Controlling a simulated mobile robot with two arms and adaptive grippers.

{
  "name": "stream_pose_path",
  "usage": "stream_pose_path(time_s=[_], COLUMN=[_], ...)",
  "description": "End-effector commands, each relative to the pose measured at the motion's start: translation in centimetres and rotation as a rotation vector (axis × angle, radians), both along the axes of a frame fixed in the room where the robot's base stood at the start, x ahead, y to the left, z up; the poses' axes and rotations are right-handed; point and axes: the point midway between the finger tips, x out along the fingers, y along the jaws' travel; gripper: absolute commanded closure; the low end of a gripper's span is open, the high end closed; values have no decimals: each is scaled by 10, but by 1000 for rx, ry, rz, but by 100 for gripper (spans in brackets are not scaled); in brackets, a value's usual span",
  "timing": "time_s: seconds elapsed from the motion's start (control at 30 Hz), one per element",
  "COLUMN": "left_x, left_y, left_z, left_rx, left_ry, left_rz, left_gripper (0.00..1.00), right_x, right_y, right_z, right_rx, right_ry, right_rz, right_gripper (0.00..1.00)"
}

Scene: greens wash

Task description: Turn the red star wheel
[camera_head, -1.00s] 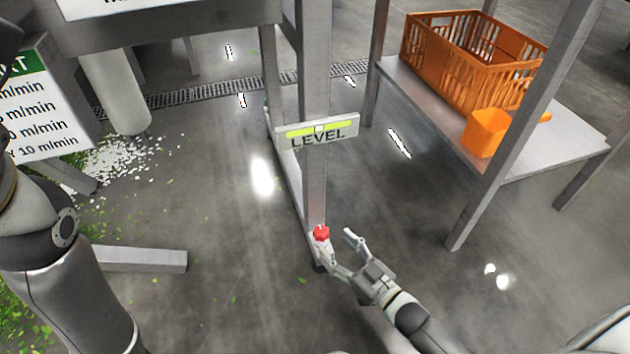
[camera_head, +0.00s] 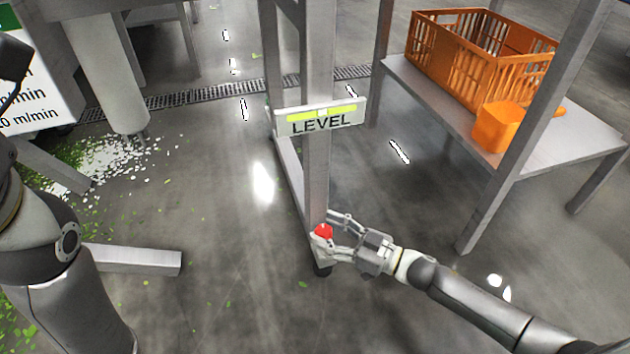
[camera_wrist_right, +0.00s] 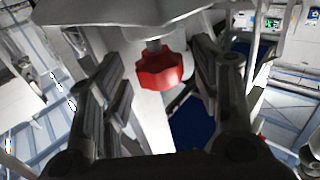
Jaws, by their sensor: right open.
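The red star wheel (camera_head: 323,231) sits low on the foot of the grey metal post (camera_head: 317,170), under the LEVEL sign (camera_head: 320,118). My right gripper (camera_head: 332,232) reaches in from the right, and its fingers are at the wheel. In the right wrist view the wheel (camera_wrist_right: 160,70) hangs on a short stem between the two spread fingers of the right gripper (camera_wrist_right: 158,95). A gap shows between the wheel and each finger there. My left arm shows at the left edge of the head view, but its gripper is not visible.
An orange crate (camera_head: 440,52) and an orange scoop (camera_head: 497,128) stand on a metal table (camera_head: 560,140) at the right. A grey beam (camera_head: 135,261) lies low at the left. Green and white scraps (camera_head: 105,160) litter the floor. The floor in front of the post is mostly clear.

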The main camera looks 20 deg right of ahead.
Motion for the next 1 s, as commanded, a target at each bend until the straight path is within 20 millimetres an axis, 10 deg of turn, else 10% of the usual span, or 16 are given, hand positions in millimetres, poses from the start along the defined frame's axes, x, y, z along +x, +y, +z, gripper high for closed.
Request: stream_pose_path(time_s=[0.6, 1.0], left_x=[0, 0], left_y=[0, 0], left_z=[60, 79], left_rx=[0, 0], left_ry=[0, 0], left_rz=[0, 0], left_gripper=[100, 100], right_x=[-74, -78], right_y=[-82, -29], right_z=[4, 68], right_rx=[-2, 96], right_ry=[8, -124], right_rz=[18, 45], right_gripper=[43, 43])
